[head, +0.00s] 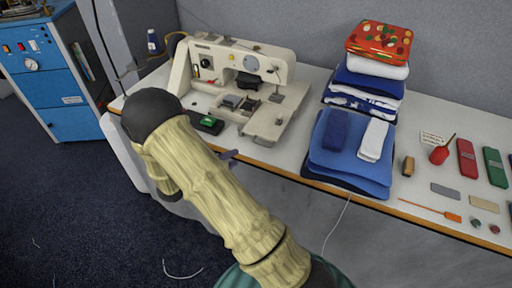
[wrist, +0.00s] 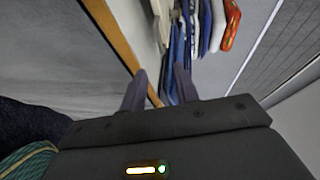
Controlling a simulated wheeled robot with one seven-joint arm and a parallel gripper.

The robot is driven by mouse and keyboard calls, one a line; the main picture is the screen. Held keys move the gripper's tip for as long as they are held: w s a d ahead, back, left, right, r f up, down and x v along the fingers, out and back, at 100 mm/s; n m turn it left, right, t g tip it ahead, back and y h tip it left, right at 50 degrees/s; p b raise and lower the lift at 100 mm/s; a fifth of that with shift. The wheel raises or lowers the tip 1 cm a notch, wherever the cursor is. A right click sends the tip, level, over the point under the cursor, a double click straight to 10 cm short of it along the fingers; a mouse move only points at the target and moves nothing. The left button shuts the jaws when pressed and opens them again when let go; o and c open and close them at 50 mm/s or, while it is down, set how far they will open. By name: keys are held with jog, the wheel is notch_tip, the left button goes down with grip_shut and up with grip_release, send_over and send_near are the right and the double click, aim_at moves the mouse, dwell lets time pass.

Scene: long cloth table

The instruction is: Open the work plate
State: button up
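A cream sewing machine (head: 262,50) stands on the table near the wall. Its pale bed, which I take for the work plate (head: 268,122), faces the table's front edge; I cannot tell whether it is open or shut. Small dark parts sit in a recess behind it. In the head view my arm covers the front left of the machine, and only a dark finger tip of my gripper (head: 229,155) shows, at the table's front edge below the machine. In the wrist view my gripper (wrist: 160,88) has its two fingers apart with nothing seen between them.
The long table (head: 404,187) has a wooden front edge. Folded blue cloths (head: 340,165) and a cloth stack topped by a red patterned piece (head: 379,40) lie right of the machine. Small tools lie farther right. A blue cabinet (head: 60,85) stands at the left.

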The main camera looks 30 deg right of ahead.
jog(key=x, duration=1.2)
jog(key=shift+d, duration=0.4)
